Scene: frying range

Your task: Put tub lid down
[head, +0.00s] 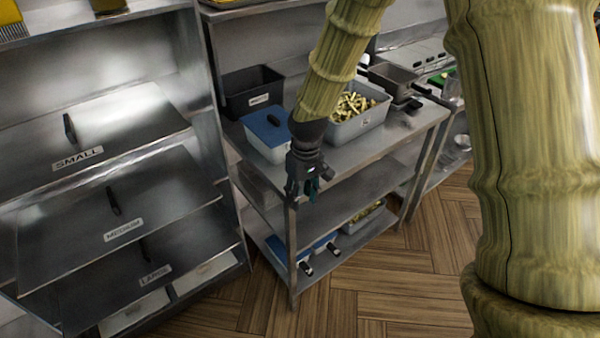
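My gripper (306,190) points down in front of the shelf's front edge, to the right of and nearer than the lidded tub. The fingers are small and dark with a teal patch between them. I cannot tell whether they are open or shut, or whether that patch is a held thing.
An open grey tub of cut fries (372,124) and a black bin (240,92) share the upper shelf. The wooden floor (385,285) in front is clear.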

